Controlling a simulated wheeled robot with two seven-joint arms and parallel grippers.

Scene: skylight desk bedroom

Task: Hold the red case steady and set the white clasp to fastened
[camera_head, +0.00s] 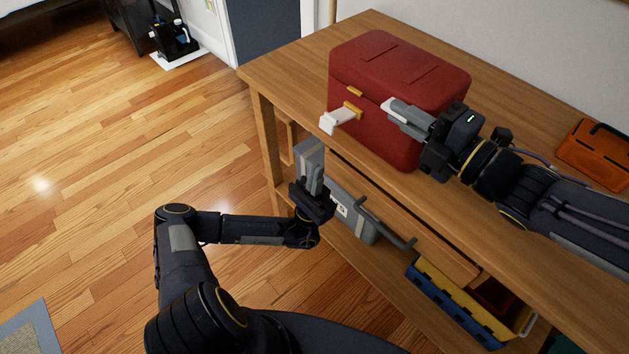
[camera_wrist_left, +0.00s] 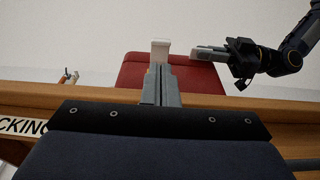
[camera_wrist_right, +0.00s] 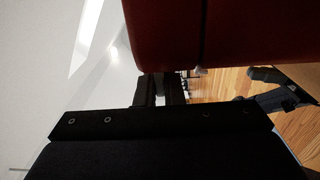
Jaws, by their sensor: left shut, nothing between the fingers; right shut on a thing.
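The red case (camera_head: 385,75) stands on the wooden table with its lid down. The white clasp (camera_head: 336,119) juts out from the yellow mount on its front and points away from the case. My left gripper (camera_head: 311,160) is shut and empty, fingers upward, below the clasp in front of the table edge. The left wrist view shows the clasp (camera_wrist_left: 160,49) just beyond the fingertips (camera_wrist_left: 160,80), with the case (camera_wrist_left: 190,76) behind. My right gripper (camera_head: 395,106) is shut at the case's front, right of the clasp; its exact hold is hidden. The right wrist view shows the case (camera_wrist_right: 240,35) close beside it.
The wooden table (camera_head: 300,62) has an edge and a drawer handle (camera_head: 386,222) near my left gripper. An orange box (camera_head: 597,152) stands to the right. A grey case (camera_head: 352,218) and yellow and blue bins (camera_head: 462,300) sit on the lower shelf. Open floor lies left.

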